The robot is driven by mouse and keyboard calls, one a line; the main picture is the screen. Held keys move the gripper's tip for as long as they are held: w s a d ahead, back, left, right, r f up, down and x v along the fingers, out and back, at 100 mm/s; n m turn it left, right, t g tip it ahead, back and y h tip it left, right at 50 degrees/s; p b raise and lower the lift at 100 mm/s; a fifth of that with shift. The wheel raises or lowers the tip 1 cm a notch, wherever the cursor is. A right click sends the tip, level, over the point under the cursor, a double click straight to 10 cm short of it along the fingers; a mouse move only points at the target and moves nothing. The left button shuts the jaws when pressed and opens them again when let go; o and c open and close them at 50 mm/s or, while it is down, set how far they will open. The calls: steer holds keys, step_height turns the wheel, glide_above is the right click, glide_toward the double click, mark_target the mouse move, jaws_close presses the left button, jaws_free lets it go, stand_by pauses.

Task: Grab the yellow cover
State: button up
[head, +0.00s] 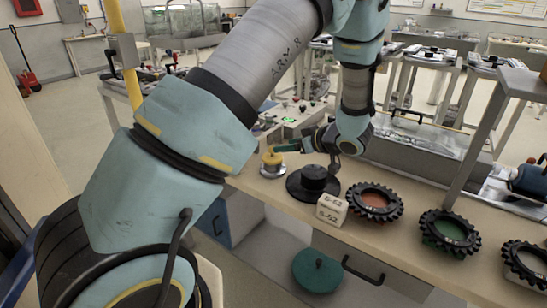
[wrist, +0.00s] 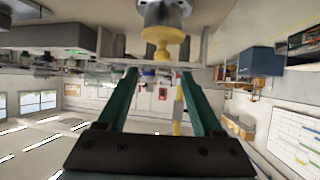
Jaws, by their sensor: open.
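The yellow cover (head: 272,158) is a small knobbed piece on a grey round base, standing on the wooden bench near its left end. In the wrist view, which is upside down, the yellow cover (wrist: 160,35) shows at the top centre, with its knob toward the room. My gripper (head: 281,149) has green fingers and reaches left toward the cover in the head view. In the wrist view my gripper (wrist: 158,76) has its two fingers well apart with nothing between them. The cover appears beyond the fingertips; the exact gap cannot be told.
A black knobbed disc (head: 313,183) stands just right of the cover. A white labelled block (head: 332,209), an orange-centred toothed ring (head: 374,202) and a green-centred one (head: 450,233) line the bench. A green round lid (head: 318,270) lies lower down. A metal box (head: 415,145) stands behind.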

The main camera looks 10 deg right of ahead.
mark_target(272, 147)
steer(key=p+x, duration=0.2)
steer(key=x, duration=0.6)
steer(key=shift+s+p, duration=0.15)
steer(key=shift+p, duration=0.15)
steer(key=shift+c, duration=0.4)
jaws_close()
